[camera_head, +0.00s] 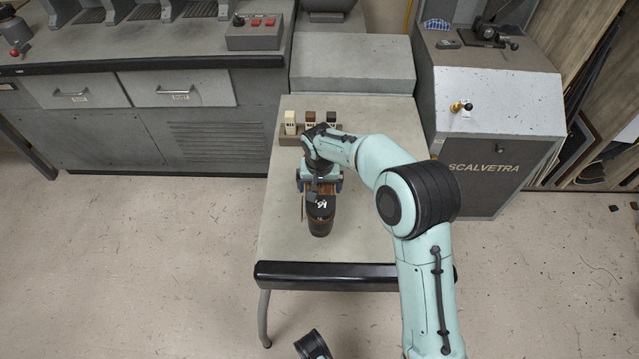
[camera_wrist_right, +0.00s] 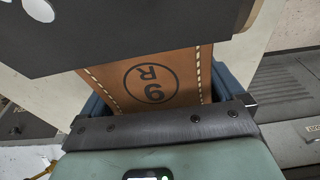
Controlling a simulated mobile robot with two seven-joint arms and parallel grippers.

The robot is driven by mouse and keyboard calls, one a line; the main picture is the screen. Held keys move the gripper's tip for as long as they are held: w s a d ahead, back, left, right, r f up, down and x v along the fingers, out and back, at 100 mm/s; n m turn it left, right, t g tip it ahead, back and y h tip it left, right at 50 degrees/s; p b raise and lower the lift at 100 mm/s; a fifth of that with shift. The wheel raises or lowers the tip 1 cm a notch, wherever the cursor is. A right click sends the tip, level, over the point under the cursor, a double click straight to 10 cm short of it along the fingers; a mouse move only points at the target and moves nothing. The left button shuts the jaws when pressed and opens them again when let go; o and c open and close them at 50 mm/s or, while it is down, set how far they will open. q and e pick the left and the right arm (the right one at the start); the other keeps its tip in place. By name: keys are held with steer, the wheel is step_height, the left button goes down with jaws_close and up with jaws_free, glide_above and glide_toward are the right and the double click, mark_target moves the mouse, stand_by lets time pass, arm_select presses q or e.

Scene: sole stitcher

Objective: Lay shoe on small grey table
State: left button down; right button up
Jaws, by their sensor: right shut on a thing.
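The shoe (camera_head: 320,212) is dark brown with a white mark on it and shows over the middle of the small grey table (camera_head: 285,225). My right gripper (camera_head: 319,186) is shut on the shoe at its far end. In the right wrist view a tan leather part of the shoe (camera_wrist_right: 150,82), with stitched edges and an "R 9" mark, sits between the blue fingers. Whether the shoe touches the table top cannot be told. My wrist hides part of the shoe in the head view.
A small rack with cream, brown and black labelled pieces (camera_head: 290,122) stands at the table's back, close to my right wrist. A grey cabinet (camera_head: 210,130) stands left, and a machine marked SCALVETRA (camera_head: 492,135) stands right. The table's left and front areas are bare.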

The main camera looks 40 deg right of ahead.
steer(key=shift+f+b, duration=0.55)
steer(key=shift+f, duration=0.45)
stand_by(0.3)
steer(key=o, duration=0.9)
steer(key=shift+o, duration=0.2)
